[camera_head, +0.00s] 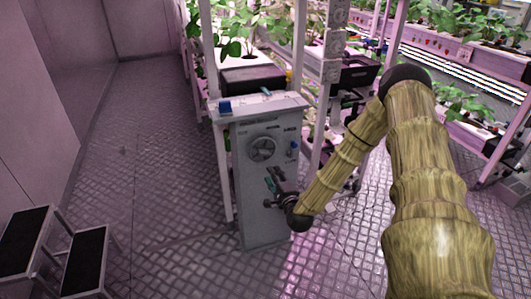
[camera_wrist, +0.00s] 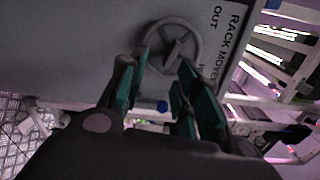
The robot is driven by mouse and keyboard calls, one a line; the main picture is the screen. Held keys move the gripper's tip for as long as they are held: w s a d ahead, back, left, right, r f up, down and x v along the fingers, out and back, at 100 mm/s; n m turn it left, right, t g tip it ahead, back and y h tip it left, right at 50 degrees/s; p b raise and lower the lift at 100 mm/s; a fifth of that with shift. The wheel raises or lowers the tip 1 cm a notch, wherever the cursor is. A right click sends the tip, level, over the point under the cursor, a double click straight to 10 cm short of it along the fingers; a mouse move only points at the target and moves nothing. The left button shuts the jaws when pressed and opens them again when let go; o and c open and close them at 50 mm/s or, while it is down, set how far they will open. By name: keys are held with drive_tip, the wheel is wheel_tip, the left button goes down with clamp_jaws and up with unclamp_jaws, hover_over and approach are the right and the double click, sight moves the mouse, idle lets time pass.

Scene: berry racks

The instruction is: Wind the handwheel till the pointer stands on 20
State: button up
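The handwheel (camera_head: 263,148) is a grey spoked wheel on the upper front of a grey cabinet (camera_head: 262,215). It also shows in the wrist view (camera_wrist: 198,42), beyond my fingertips. My gripper (camera_head: 275,182) is in front of the cabinet, lower than the wheel and apart from it. In the wrist view its green-padded fingers (camera_wrist: 163,76) stand apart with nothing between them. The left fingertip overlaps the wheel's rim in the picture; I see no clear contact. The pointer and the scale numbers cannot be made out in either view.
A label reading "RACK MOVER OUT" (camera_wrist: 225,30) is beside the wheel. A small blue part (camera_head: 293,146) sits right of the wheel. Plant racks (camera_head: 327,100) stand behind and to the right. A black-topped step (camera_head: 85,262) is at lower left. The floor left of the cabinet is clear.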

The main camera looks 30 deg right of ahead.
sight(266, 155)
drive_tip(key=w+d, duration=0.1)
drive_tip(key=w, duration=0.2)
drive_tip(key=w+d+r+m+p, duration=0.1)
drive_tip(key=w, duration=0.3)
drive_tip(key=w+d+m+p, duration=0.1)
drive_tip(key=w, duration=0.3)
drive_tip(key=shift+d+r, duration=0.2)
drive_tip(key=shift+r, duration=0.2)
drive_tip(key=shift+c, duration=0.2)
clamp_jaws()
